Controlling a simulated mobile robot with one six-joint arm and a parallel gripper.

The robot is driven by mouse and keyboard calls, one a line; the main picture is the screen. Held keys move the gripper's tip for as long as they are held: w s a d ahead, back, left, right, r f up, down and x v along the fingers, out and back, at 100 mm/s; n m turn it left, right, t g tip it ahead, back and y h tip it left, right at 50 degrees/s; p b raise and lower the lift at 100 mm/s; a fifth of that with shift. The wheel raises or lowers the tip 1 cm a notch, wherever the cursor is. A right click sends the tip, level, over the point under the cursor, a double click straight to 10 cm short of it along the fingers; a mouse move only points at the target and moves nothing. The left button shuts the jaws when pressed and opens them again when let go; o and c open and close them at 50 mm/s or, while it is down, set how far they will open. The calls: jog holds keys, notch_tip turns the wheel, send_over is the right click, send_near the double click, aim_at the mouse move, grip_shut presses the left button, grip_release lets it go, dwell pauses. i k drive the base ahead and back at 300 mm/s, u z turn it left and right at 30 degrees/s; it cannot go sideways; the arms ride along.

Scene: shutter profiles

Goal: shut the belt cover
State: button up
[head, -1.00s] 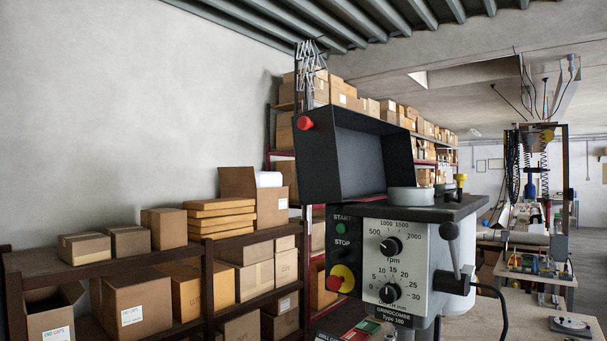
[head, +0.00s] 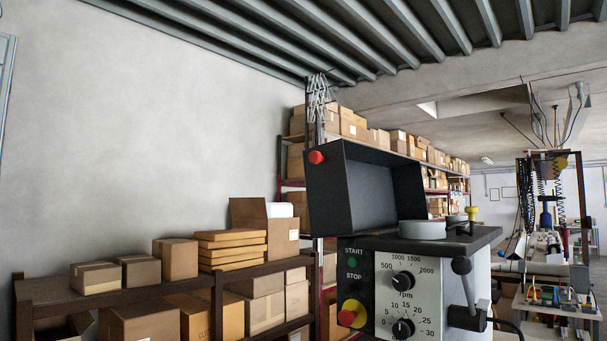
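The belt cover (head: 375,190) is a dark box-shaped lid on top of a drill-type machine (head: 405,285). It stands open, tipped up on its edge with its hollow inside facing right and toward me. A red knob (head: 316,157) sits at its upper left corner. Below it, a grey pulley (head: 421,230) and a yellow-topped post (head: 472,215) show on the machine's dark top plate (head: 440,241). My gripper is not in view.
The machine's front has START and STOP buttons, a red knob on yellow (head: 352,313) and two dials. A lever (head: 466,280) sticks out at its right. Shelves with cardboard boxes (head: 232,250) stand left and behind. A workbench (head: 550,290) is at the far right.

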aim_at(354, 188)
jog(key=u, duration=0.55)
jog(key=k, duration=0.9)
jog(key=u, duration=0.65)
jog(key=k, duration=0.3)
jog(key=u, duration=0.65)
jog(key=i, duration=1.5)
jog(key=z, duration=0.6)
jog(key=i, duration=1.45)
jog(key=z, duration=1.4)
jog(key=i, duration=0.95)
jog(key=z, duration=0.4)
jog(key=k, duration=0.9)
jog(key=z, duration=0.2)
jog(key=i, duration=0.65)
jog(key=u, duration=0.05)
